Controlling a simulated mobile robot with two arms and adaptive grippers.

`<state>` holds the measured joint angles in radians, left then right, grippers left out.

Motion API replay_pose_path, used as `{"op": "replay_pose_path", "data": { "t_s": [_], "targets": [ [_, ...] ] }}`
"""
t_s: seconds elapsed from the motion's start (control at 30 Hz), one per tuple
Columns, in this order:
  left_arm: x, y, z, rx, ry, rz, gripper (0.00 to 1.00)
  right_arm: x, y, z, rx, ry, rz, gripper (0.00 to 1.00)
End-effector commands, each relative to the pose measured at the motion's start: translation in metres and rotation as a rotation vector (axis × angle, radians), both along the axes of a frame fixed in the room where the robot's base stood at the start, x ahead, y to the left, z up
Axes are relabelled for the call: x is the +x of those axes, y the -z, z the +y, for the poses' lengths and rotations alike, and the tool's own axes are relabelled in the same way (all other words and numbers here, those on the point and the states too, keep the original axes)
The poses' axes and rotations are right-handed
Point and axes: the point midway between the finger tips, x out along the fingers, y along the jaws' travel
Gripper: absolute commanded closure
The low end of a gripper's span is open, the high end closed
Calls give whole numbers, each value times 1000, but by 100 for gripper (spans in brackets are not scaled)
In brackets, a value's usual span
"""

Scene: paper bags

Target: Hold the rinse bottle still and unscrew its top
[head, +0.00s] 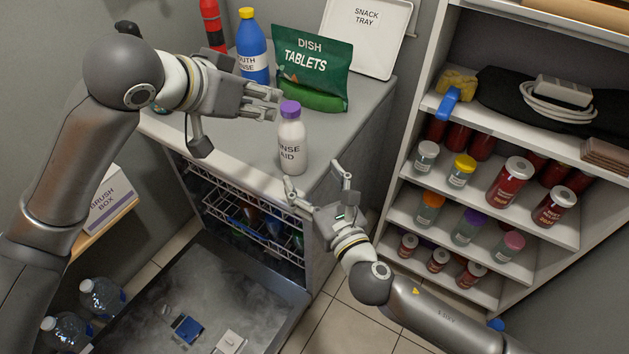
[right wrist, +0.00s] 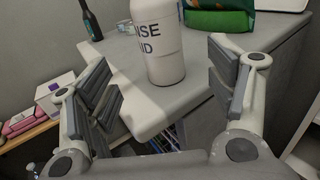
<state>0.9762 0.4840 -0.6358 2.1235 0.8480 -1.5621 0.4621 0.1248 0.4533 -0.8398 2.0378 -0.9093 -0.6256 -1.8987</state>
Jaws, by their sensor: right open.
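The rinse aid bottle (head: 292,148), white with a purple cap (head: 290,109), stands upright near the front corner of the grey counter (head: 245,150). My left gripper (head: 277,105) is just left of the cap at cap height, its two fingers apart and pointing at it; I see nothing between them. My right gripper (head: 316,178) is open and empty, in front of and below the bottle. In the right wrist view the bottle (right wrist: 157,45) stands ahead between the spread fingers, beyond their tips; its cap is out of that frame.
Behind the bottle are a green dish tablets pouch (head: 312,75), a blue mouth rinse bottle (head: 252,50) and a white snack tray (head: 367,35). The open dishwasher door (head: 270,300) lies below. Shelves (head: 480,220) with jars stand at right.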

Motion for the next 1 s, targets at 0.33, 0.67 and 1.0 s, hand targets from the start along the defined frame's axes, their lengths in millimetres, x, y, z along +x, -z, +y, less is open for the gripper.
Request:
{"op": "replay_pose_path", "data": {
  "t_s": [0.33,0.67,1.0],
  "targets": [
    [0,0,0,0,0,0,64,48,-1,18,5,2,2,22],
    [0,0,0,0,0,0,64,91,0,33,6,2,4,22],
    [0,0,0,0,0,0,64,100,0,37,7,0,6,22]
  ]
}}
